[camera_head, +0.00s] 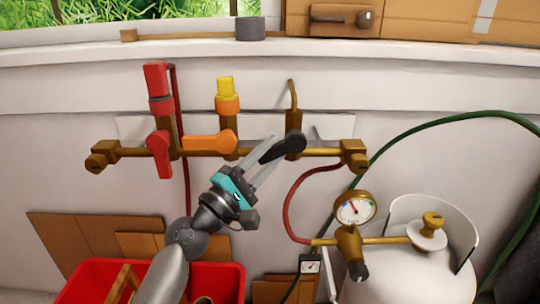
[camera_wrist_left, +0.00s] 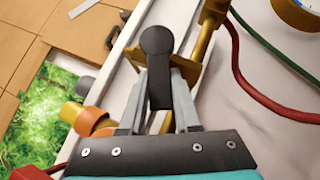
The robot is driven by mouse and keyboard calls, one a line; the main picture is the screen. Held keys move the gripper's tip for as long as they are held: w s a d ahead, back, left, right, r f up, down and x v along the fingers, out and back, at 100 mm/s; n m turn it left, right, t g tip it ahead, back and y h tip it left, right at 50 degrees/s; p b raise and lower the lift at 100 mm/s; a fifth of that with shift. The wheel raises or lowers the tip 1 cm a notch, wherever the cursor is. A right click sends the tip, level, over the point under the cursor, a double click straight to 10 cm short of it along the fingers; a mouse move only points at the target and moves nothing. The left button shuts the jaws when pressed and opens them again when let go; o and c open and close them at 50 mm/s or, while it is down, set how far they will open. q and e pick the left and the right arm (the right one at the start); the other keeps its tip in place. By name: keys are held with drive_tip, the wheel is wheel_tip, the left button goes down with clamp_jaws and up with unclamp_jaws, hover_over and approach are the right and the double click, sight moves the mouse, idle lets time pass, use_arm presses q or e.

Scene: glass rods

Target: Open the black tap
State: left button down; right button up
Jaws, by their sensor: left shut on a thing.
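The black tap (camera_head: 293,143) sits on the brass pipe (camera_head: 325,152), right of the orange tap. Its black lever slants down to the left from its round hub. My left gripper (camera_head: 266,150) reaches up from below, with one finger on each side of the lever, and is shut on it. In the left wrist view the black tap (camera_wrist_left: 156,60) shows its hub beyond the fingers and its lever between them (camera_wrist_left: 158,95). My right gripper is in neither view.
An orange tap (camera_head: 205,142) and a red tap (camera_head: 158,150) stand to the left on the same pipe. A red hose (camera_head: 288,205), a gauge (camera_head: 355,208) and a white gas cylinder (camera_head: 400,285) are at lower right. A red crate (camera_head: 228,280) stands below.

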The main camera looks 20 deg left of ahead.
use_arm(q)
drive_tip(key=shift+r, duration=0.1)
drive_tip(key=c, duration=0.6)
unclamp_jaws()
drive_tip(key=shift+s+a+f, duration=0.1)
drive_tip(key=shift+s+f, duration=0.1)
drive_tip(key=shift+s, duration=0.05)
drive_tip(key=b+v, duration=0.1)
drive_tip(key=v, duration=0.4)
drive_tip(key=shift+s+f+b, duration=0.1)
drive_tip(key=shift+f+b, duration=0.05)
drive_tip(key=shift+b, duration=0.15)
drive_tip(key=b, duration=0.3)
approach(267, 159)
drive_tip(key=shift+r+v, duration=0.1)
drive_tip(key=shift+v, duration=0.9)
drive_tip(key=shift+r+v, duration=0.15)
drive_tip(key=shift+v, duration=0.8)
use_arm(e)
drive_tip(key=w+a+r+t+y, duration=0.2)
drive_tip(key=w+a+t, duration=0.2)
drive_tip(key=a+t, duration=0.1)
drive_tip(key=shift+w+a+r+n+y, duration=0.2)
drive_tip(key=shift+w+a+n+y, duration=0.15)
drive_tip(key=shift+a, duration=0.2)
use_arm(q)
drive_tip(key=shift+s, duration=0.1)
